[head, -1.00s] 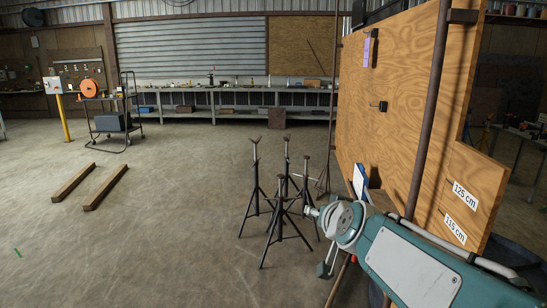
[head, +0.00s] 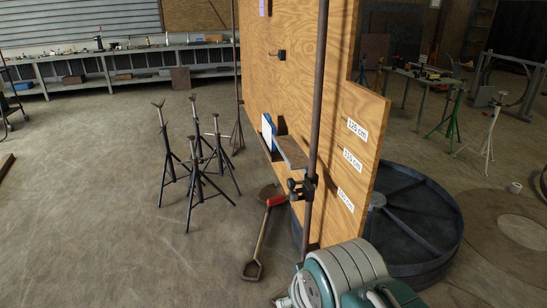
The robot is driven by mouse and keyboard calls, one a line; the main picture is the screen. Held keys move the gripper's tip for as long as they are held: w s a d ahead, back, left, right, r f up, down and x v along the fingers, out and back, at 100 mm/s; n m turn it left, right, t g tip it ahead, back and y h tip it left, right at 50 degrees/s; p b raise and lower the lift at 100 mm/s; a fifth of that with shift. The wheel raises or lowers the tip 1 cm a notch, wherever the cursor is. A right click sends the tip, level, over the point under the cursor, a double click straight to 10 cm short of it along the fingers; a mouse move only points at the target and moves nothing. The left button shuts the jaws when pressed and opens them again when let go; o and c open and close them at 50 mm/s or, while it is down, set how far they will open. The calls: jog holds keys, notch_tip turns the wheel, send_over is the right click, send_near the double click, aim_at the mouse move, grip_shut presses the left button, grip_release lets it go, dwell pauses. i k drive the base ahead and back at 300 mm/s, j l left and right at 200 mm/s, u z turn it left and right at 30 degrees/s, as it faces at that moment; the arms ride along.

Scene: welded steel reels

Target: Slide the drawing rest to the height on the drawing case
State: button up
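The drawing rest appears to be the grey ledge (head: 291,152) beside a dark clamp (head: 303,188) on the rusty upright pole (head: 319,95). A red grip (head: 277,201) sticks out left of the clamp. White labels on the plywood edge read 125 cm (head: 357,130) and 115 cm (head: 353,161); a lower one (head: 345,199) is too small to read surely. A blue and white flat item (head: 268,134), possibly the drawing case, stands against the board; no height is legible on it. My teal and grey arm enters at the bottom, below the clamp. My gripper is not visible.
Several dark stands (head: 198,150) stand left of the board. A shovel (head: 257,250) lies on the floor below the clamp. A large dark steel reel (head: 420,215) lies behind the board to the right. Open concrete floor is at left.

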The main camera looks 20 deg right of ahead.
aim_at(295, 158)
jog(key=i+j+z, duration=0.15)
jog(key=z, duration=0.25)
jog(key=i+j+z, duration=0.1)
jog(key=j+z, duration=0.15)
jog(key=z, duration=0.15)
jog(key=j+z, duration=0.2)
jog(key=z, duration=0.15)
jog(key=i+j+z, duration=0.15)
jog(key=j, duration=0.9)
jog(key=i+j+z, duration=0.2)
jog(key=j, duration=0.85)
jog(key=j+z, duration=0.15)
jog(key=j, duration=0.9)
